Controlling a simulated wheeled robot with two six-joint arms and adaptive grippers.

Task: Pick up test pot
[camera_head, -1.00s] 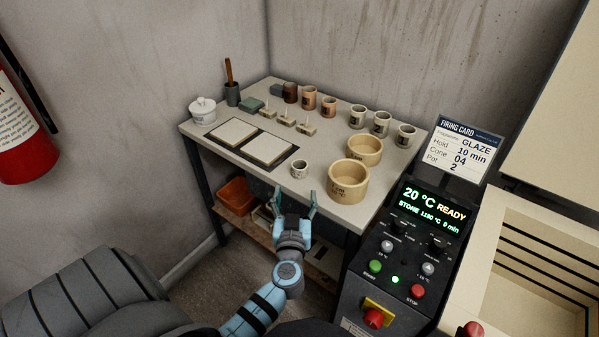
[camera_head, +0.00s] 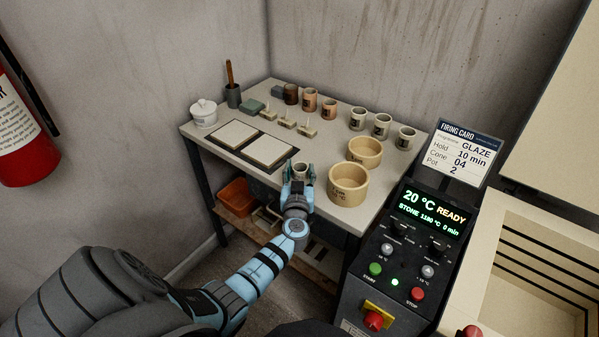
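A small pale pot (camera_head: 301,168) stands upright near the front edge of the worktable, apart from the other pots; I take it as the test pot. My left gripper (camera_head: 300,174) reaches in from the front, with one finger on each side of this pot. The fingers are apart and look open around it; contact is not clear. The gripper hides the pot's lower part and any marking. My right gripper is not in view.
Two wide tan bowls (camera_head: 348,186) (camera_head: 364,153) stand right of the pot. Pale slabs (camera_head: 269,150) lie to its left. Several cups (camera_head: 382,126) line the back. A kiln control panel (camera_head: 408,245) with a firing card (camera_head: 462,153) stands at right.

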